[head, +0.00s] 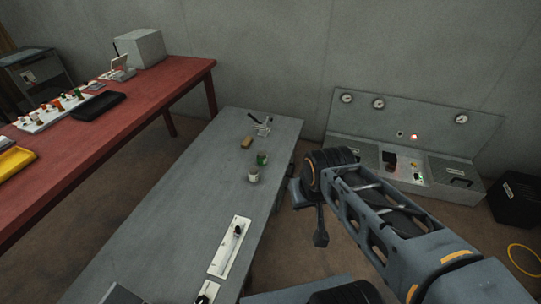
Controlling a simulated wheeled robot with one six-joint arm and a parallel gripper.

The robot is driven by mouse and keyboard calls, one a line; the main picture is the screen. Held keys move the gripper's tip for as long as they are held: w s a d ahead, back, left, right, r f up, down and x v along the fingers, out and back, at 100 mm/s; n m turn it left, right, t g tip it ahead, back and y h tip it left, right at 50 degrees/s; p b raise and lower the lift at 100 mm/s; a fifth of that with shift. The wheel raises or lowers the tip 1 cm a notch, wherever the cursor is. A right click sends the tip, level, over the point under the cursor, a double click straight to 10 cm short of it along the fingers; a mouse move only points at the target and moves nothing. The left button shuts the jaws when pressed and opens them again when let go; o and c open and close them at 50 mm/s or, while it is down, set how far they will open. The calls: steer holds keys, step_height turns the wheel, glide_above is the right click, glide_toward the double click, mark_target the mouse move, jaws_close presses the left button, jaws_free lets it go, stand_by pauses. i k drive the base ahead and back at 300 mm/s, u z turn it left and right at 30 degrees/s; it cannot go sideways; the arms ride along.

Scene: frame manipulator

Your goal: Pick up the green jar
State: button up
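The green jar (262,158) stands upright on the grey table (190,200), near its right edge. A pale jar with a dark greenish top (253,175) stands just in front of it and a little to the left, close to it. My gripper (310,213) is to the right of both jars, beyond the table's right edge in the picture, and apart from them. It points downward and is partly hidden by its own wrist. Whether its fingers are open or shut does not show clearly, and I see nothing held.
A tan block (246,142) and a small metal stand (262,125) are behind the jars. A white panel with a knob (229,247) lies nearer. A red table (170,88) stands left; a gauge console (415,125) stands right by the wall. The grey table's left side is clear.

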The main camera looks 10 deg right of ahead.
mark_target(261, 157)
steer(key=z, duration=1.2)
steer(key=i, duration=2.7)
steer(key=u, duration=4.35)
steer(key=i, duration=0.5)
steer(key=u, duration=0.05)
